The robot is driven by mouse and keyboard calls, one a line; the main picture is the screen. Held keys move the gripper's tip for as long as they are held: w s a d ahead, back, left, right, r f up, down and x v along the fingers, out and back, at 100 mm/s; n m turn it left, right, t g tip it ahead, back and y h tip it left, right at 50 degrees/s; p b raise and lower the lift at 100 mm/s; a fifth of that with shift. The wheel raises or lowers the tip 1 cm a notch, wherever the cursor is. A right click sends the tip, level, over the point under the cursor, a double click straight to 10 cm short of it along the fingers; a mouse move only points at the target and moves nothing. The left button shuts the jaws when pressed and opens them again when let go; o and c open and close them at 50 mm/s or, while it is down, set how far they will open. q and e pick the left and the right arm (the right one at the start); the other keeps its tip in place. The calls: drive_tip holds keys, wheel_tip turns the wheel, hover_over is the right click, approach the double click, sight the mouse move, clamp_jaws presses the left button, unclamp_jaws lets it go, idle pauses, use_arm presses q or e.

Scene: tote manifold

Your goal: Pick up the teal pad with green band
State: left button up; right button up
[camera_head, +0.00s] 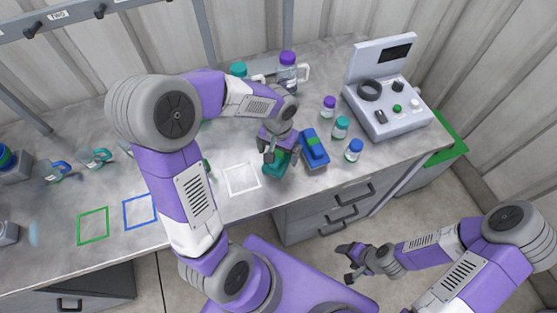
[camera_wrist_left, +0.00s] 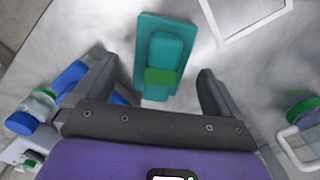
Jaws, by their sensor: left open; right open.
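The teal pad (camera_head: 273,169) lies on the grey counter, partly hidden under my left gripper in the head view. In the left wrist view the teal pad (camera_wrist_left: 165,48) shows whole, with its green band (camera_wrist_left: 162,77) across it. My left gripper (camera_head: 276,153) is above the pad. Its open fingers (camera_wrist_left: 158,90) stand on either side of the pad's near end, with nothing held. My right gripper (camera_head: 350,262) is open and empty, low in front of the counter.
Small bottles (camera_head: 341,127) with coloured caps stand right of the blue pad. A grey device (camera_head: 387,105) stands behind them. A white square outline (camera_head: 241,179) is clear at left of the pad. Larger bottles (camera_head: 287,72) stand at the back.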

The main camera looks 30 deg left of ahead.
sight(278, 154)
use_arm(q)
wheel_tip(278, 154, down, 3)
drive_tip(key=shift+r, duration=0.2)
drive_tip(key=c, duration=1.2)
wheel_tip(278, 154, up, 10)
drive_tip(key=shift+r+p, duration=0.1)
drive_tip(key=shift+p, duration=1.05)
